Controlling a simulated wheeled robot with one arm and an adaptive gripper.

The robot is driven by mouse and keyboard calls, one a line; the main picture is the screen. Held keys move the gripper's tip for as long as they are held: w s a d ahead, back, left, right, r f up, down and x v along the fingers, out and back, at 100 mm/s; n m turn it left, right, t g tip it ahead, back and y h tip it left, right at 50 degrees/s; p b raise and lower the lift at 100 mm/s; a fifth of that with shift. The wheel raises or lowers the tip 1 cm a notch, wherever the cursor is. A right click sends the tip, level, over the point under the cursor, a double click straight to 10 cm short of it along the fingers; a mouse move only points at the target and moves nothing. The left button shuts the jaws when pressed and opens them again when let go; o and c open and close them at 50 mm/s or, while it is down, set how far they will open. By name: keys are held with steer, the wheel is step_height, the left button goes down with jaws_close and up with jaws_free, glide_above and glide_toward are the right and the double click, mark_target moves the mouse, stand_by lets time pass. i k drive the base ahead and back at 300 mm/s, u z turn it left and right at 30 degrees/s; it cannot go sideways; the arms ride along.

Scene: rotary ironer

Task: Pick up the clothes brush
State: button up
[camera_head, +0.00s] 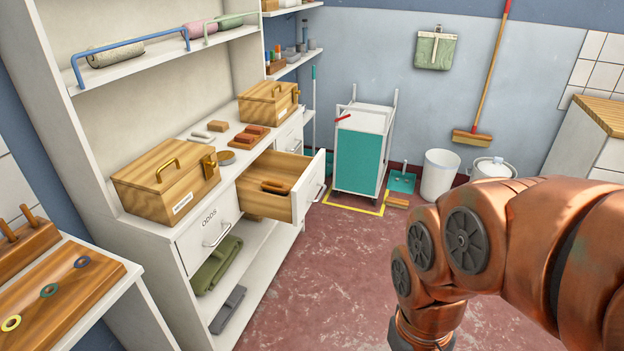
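A brown, long wooden-backed object (274,186), which looks like the clothes brush, lies in the open drawer (302,203) of the white cabinet. Its bristles cannot be made out. The drawer is pulled out toward the right, and its wooden inside shows. My copper-coloured arm fills the lower right, apart from the drawer and to its right. My gripper is below the picture's bottom edge and hidden from view.
Wooden boxes (167,184) (268,103) and reddish blocks (250,137) stand on the counter. A white and teal cart (359,155) stands behind the drawer. A small brush (398,202) lies on the floor. The red floor before the cabinet is clear.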

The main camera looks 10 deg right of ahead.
mark_target(272, 186)
steer(key=u, duration=0.6)
steer(key=i, duration=0.35)
steer(key=u, duration=0.3)
